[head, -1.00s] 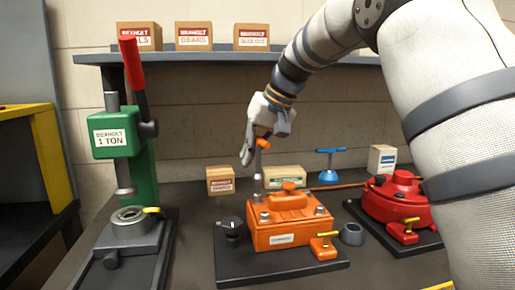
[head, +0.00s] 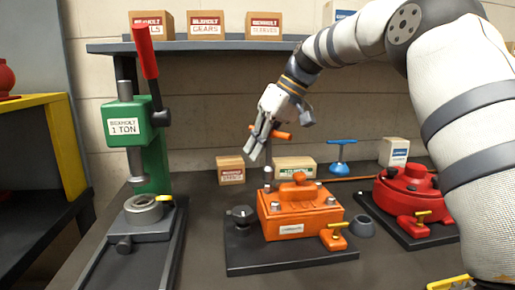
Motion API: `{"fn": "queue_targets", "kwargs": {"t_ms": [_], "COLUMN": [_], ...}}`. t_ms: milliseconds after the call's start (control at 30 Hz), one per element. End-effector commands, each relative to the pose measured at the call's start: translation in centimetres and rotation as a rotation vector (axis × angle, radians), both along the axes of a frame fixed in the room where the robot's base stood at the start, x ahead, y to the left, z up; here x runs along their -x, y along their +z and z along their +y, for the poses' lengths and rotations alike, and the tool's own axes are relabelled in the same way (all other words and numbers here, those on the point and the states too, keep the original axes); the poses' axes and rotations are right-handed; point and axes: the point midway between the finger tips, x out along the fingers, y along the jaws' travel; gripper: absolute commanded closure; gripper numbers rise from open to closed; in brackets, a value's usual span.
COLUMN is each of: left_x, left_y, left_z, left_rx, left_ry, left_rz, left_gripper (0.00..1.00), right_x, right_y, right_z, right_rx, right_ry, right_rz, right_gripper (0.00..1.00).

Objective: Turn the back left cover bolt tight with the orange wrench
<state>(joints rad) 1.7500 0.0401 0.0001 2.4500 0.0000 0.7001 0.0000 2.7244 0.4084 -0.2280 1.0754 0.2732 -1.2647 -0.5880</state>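The orange wrench (head: 284,135) is upright, with an orange cross handle on a grey shaft. Its foot is at the back left bolt (head: 267,187) of the orange motor cover (head: 300,196); whether it is fully seated is too small to tell. Other grey bolts show at the cover's corners. My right gripper (head: 256,148) comes down from the upper right, with its fingers at the wrench's handle. The fingers overlap the handle's left part, and their grip on it is unclear. My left gripper is not in view.
A green press (head: 152,150) with a red lever stands left. A red motor (head: 408,188) stands right on a dark plate. A blue T-handled tool (head: 342,155) and small boxes (head: 230,170) are behind the orange motor. A shelf (head: 200,46) with cartons runs above.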

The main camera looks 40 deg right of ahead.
Motion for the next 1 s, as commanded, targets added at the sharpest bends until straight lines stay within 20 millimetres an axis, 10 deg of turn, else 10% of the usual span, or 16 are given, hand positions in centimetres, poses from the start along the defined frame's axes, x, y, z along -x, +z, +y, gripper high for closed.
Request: {"fn": "queue_targets", "kwargs": {"t_ms": [1000], "left_x": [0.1], "left_y": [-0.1], "left_z": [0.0], "left_rx": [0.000], "left_ry": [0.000], "left_rz": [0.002], "left_gripper": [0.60], "right_x": [-0.1], "right_y": [-2.5], "right_z": [0.0], "right_rx": [0.001], "right_ry": [-0.001], "right_rz": [0.001], "right_gripper": [1.00]}}
